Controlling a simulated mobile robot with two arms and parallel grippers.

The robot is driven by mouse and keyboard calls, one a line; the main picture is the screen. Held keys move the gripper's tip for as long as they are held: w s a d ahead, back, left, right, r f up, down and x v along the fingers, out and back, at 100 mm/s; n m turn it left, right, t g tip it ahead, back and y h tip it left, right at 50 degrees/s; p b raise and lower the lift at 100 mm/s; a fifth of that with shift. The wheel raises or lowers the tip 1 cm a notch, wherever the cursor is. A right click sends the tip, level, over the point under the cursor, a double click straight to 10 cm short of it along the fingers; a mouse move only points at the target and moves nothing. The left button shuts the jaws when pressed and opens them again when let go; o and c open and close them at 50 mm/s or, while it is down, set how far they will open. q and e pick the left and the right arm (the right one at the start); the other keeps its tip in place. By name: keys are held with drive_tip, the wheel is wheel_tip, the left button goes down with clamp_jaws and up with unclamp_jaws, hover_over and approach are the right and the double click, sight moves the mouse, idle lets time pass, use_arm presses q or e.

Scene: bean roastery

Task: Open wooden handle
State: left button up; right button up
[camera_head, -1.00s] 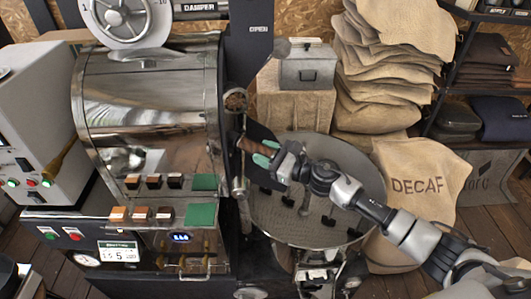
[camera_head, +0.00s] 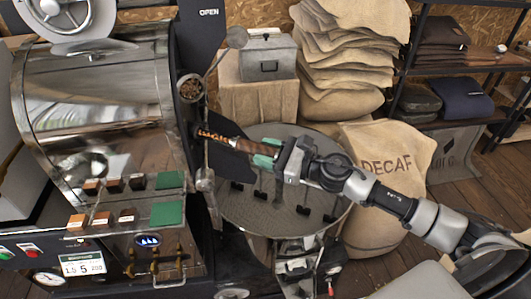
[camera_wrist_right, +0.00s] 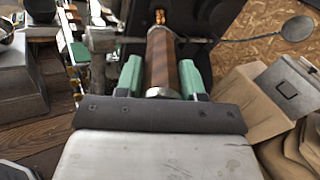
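The wooden handle (camera_head: 228,141) is a brown cylinder with a metal collar, sticking out of the roaster's dark front plate. Between it and the plate, a short stretch with bright orange-brown contents (camera_head: 207,134) shows. My right gripper (camera_head: 262,153) comes in from the right with its green fingers at the handle's outer end. My left gripper is not in view.
The shiny roaster drum (camera_head: 95,110) stands at left. A round cooling tray (camera_head: 300,225) lies below my right forearm. A thin lever with a grey knob (camera_head: 237,38) rises near the handle. A DECAF sack (camera_head: 385,180) and stacked sacks (camera_head: 350,60) stand behind.

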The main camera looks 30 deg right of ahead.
drive_tip(key=o, duration=0.3)
drive_tip(key=shift+s+d, duration=0.1)
drive_tip(key=shift+s+d+f, duration=0.1)
drive_tip(key=shift+s+d, duration=0.05)
drive_tip(key=shift+b+v, duration=2.55)
drive_tip(key=shift+v, duration=2.65)
